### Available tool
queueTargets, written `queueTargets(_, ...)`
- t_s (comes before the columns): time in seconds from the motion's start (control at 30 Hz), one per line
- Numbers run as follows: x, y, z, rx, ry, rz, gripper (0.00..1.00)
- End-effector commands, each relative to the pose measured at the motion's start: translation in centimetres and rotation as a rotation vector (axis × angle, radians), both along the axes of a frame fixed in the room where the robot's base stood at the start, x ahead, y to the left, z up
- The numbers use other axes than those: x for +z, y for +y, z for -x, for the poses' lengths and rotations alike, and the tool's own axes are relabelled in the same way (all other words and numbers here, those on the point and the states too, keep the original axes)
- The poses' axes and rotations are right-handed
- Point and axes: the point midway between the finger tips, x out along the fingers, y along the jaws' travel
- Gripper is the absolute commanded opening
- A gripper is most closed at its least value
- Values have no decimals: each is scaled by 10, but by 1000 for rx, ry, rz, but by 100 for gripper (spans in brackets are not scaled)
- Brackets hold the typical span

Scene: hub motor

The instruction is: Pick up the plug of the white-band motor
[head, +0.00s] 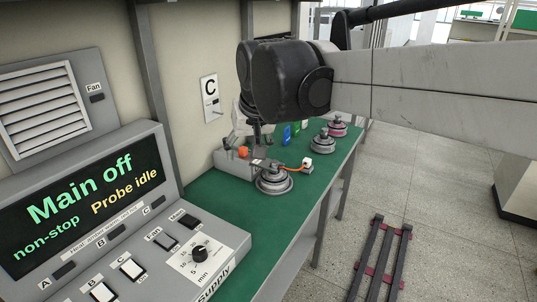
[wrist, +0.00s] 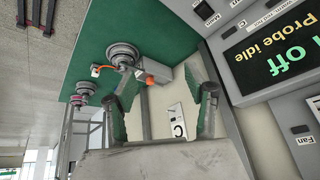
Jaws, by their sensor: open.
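The nearest motor (head: 273,182) is a round grey hub on the green bench; its band looks pale, though its colour is hard to tell. An orange cable runs from it to a small white plug (head: 307,162) at its right. In the wrist view the motor (wrist: 122,55) is at upper left, with the plug (wrist: 95,71) left of it. An orange knob-like part (head: 243,152) is beside the motor; it also shows in the wrist view (wrist: 149,80). My gripper (wrist: 168,88) is open and empty, its fingers apart from the plug. In the head view my wrist partly hides it.
Two more motors stand farther along the bench, one greyish (head: 322,142) and one with a pink band (head: 337,127). A control panel (head: 90,200) stands at left. A wall plate marked C (head: 210,98) is behind. Bare green bench (head: 215,195) lies in front of the nearest motor.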

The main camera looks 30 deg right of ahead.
Motion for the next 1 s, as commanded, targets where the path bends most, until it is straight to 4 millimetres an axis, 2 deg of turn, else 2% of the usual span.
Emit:
queueTargets(0.03, 6, -10, -18, -24, 12, -7, 49)
queueTargets(0.2, 19, -41, -70, -105, 57, -31, 49)
queueTargets(0.47, 21, -100, -145, -228, 123, -69, 49)
queueTargets(0.77, -2, -178, -221, -372, 200, -114, 49)
queueTargets(1.0, -39, -246, -267, -489, 258, -151, 49)
